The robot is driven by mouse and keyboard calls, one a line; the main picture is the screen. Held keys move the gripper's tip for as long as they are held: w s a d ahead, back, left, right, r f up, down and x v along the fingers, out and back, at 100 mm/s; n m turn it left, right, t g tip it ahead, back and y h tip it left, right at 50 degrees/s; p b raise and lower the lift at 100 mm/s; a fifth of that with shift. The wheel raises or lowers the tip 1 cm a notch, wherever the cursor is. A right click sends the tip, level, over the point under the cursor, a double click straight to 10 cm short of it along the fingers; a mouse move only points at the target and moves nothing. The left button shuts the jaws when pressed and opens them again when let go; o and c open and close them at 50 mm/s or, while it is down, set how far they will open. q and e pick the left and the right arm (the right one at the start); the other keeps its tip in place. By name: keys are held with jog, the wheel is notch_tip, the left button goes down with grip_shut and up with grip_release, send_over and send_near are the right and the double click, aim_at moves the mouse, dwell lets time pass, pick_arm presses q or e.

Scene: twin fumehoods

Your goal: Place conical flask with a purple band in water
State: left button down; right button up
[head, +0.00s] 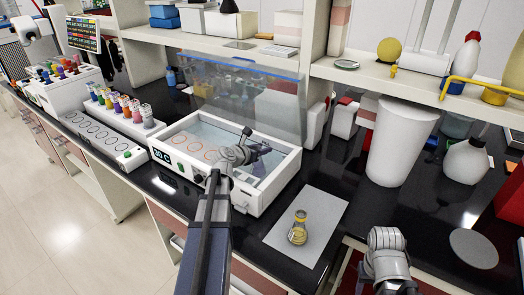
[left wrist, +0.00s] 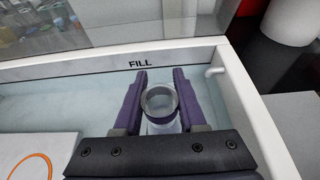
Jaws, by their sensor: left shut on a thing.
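The water bath (head: 272,184) is a white open tank with a raised clear lid, pale water inside and a "FILL" mark on its inner wall in the left wrist view (left wrist: 140,64). My left gripper (head: 258,149) is over the bath's right part. In the left wrist view it is shut on a glass flask (left wrist: 160,101), whose round mouth and neck show between the purple-looking fingers.
Another conical flask (head: 298,229), with a yellow band, stands on a white mat (head: 327,207) right of the bath. A rack of coloured-cap vials (head: 124,108) is left. A big white cylinder (head: 400,143) stands right.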

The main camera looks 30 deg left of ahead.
pick_arm(q)
jog(key=shift+f, duration=0.15)
jog(key=shift+c, duration=2.4)
grip_release()
jog(key=shift+s+r, duration=0.2)
jog(key=shift+r, duration=0.15)
jog(key=p+v, duration=0.4)
jog(key=v, duration=0.6)
jog(key=shift+s, duration=0.2)
jog(key=shift+s+r+p, duration=0.15)
jog(key=shift+s+p, duration=0.2)
jog(key=shift+s, duration=0.15)
